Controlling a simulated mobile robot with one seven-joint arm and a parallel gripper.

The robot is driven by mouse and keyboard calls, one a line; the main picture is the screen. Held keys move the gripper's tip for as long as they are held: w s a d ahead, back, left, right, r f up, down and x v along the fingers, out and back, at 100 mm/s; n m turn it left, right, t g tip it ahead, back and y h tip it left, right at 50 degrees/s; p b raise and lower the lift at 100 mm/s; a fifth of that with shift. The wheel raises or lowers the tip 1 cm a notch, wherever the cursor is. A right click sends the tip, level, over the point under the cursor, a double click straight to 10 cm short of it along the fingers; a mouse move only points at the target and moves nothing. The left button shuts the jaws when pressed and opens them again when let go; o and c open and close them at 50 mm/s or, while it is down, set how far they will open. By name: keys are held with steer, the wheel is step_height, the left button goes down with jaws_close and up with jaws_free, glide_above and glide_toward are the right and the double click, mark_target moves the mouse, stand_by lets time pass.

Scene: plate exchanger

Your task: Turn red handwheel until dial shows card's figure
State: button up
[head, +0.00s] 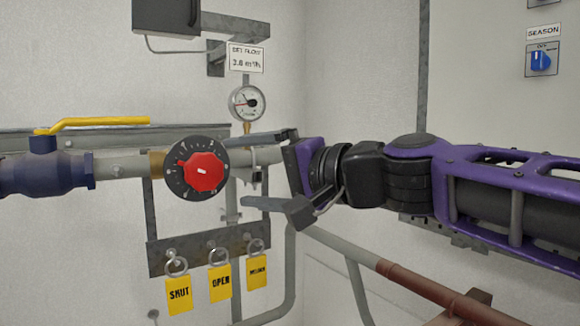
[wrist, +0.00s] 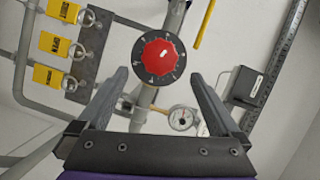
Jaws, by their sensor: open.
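The red handwheel (head: 204,172) sits on a black numbered ring (head: 176,184) on the pipe, left of centre in the head view. The handwheel (wrist: 160,57) also shows in the wrist view, ahead of and between the fingers. The round dial (head: 248,102) stands above the pipe; its needle and figures are too small to read surely.
A blue valve with a yellow lever (head: 100,122) is left of the handwheel. Yellow tags "SHUT" (head: 179,294), "OPEN" (head: 220,282) and a third (head: 257,272) hang below. A blue season knob (head: 541,60) is at upper right.

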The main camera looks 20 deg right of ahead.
steer(key=v, duration=0.7)
steer(key=shift+s+d, duration=0.25)
steer(key=shift+s, duration=0.1)
steer(key=shift+s, duration=0.1)
